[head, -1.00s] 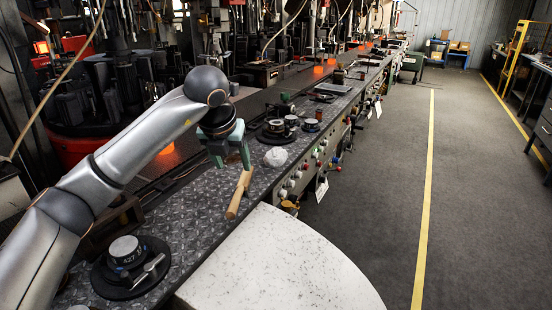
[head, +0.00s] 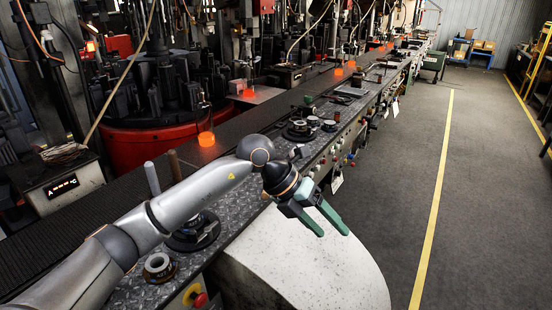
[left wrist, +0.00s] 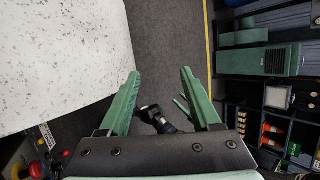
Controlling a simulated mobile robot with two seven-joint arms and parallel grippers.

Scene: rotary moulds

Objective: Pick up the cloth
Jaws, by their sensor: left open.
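My left gripper (head: 333,232) is open with nothing between its green fingers, over the white speckled table's right edge in the head view. Its open fingers also show in the left wrist view (left wrist: 159,73), pointing out over the dark floor. No cloth can be made out for certain now. The pale crumpled thing seen earlier on the bench is not visible; my left wrist covers about that spot. A brownish crumpled thing (head: 64,153), perhaps a rag, lies on the control box at the left.
The white speckled table (head: 300,270) is bare. The metal bench (head: 228,228) carries round mould parts (head: 299,131) beyond my wrist and a dark disc (head: 194,232) nearer. Glowing orange pieces (head: 206,138) are on the left. Floor to the right is clear.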

